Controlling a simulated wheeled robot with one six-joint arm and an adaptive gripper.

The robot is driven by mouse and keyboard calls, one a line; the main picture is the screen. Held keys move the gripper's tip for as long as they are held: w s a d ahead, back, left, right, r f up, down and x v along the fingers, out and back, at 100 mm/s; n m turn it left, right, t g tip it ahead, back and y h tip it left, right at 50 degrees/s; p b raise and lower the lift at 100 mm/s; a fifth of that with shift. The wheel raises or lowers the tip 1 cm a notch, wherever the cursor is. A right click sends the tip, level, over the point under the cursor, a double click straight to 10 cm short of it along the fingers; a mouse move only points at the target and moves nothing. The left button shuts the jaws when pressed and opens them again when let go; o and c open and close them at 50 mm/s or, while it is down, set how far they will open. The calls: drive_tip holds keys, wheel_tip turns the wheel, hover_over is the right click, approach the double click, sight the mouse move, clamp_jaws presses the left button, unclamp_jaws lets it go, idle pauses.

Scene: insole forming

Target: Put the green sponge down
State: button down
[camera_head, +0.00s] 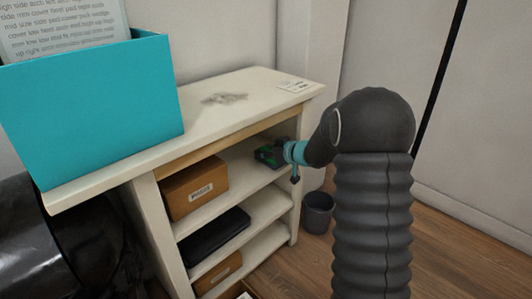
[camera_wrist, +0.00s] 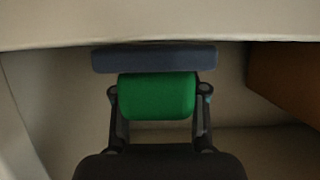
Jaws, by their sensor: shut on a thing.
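The green sponge (camera_wrist: 157,97) is a rounded block between the two fingers of my gripper (camera_wrist: 160,100) in the wrist view. The gripper is shut on it, with a finger at each side. In the head view my gripper (camera_head: 283,155) reaches into the right end of the top compartment of the white shelf unit (camera_head: 250,88). The green sponge (camera_head: 268,154) shows there as a small green patch, partly hidden by the gripper. I cannot tell whether the sponge touches the shelf board.
A blue-grey bar (camera_wrist: 154,58) lies just beyond the sponge. A labelled brown box (camera_head: 196,188) stands left in the same compartment; the top board is close above. A black item (camera_head: 212,236) lies on the shelf below. A dark bin (camera_head: 317,212) stands right of the unit.

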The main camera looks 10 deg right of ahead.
drive_tip(key=shift+f, duration=0.15)
drive_tip(key=c, duration=0.6)
unclamp_jaws()
drive_tip(key=shift+c, duration=0.2)
